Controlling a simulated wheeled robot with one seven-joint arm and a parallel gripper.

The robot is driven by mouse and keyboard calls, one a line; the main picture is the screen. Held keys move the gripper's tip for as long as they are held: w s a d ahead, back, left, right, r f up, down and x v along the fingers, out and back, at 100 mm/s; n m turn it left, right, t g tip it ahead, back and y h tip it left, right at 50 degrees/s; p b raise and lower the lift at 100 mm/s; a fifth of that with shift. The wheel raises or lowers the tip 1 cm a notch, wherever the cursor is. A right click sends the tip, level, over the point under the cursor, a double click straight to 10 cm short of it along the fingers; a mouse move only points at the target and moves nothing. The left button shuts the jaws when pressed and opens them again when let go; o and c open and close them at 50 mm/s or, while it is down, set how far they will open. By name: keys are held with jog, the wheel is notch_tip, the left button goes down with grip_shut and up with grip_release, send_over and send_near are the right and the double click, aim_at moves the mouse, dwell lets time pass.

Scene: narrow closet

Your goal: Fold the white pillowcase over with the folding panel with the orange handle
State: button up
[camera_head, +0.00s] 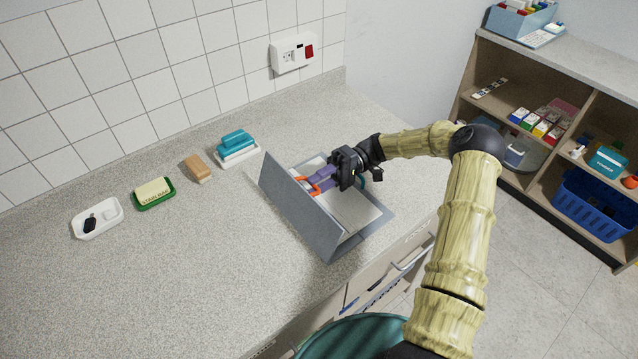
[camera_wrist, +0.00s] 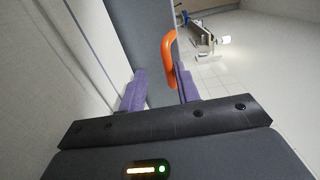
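The grey folding board lies on the counter, with its left panel (camera_head: 300,212) raised and tilted up on edge. The orange handle (camera_head: 308,184) is on this panel's inner side, and it also shows in the wrist view (camera_wrist: 169,60). The white pillowcase (camera_head: 360,212) lies on the board's flat right part, partly hidden by the panel and my gripper. My gripper (camera_head: 318,178) is at the handle with its purple fingers pointing to the panel. In the wrist view the fingers (camera_wrist: 160,90) stand apart, with the handle beside the right finger. I see no clear grip on it.
Left of the board stand a white tray with teal cloths (camera_head: 237,147), a brown block (camera_head: 198,168), a green soap dish (camera_head: 154,192) and a white dish (camera_head: 97,218). The tiled wall is behind. A shelf (camera_head: 555,95) stands right, beyond the floor. The counter's front left is clear.

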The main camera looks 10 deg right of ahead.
notch_tip(320, 180, up, 10)
jog(key=b, duration=0.1)
jog(key=shift+f, duration=0.1)
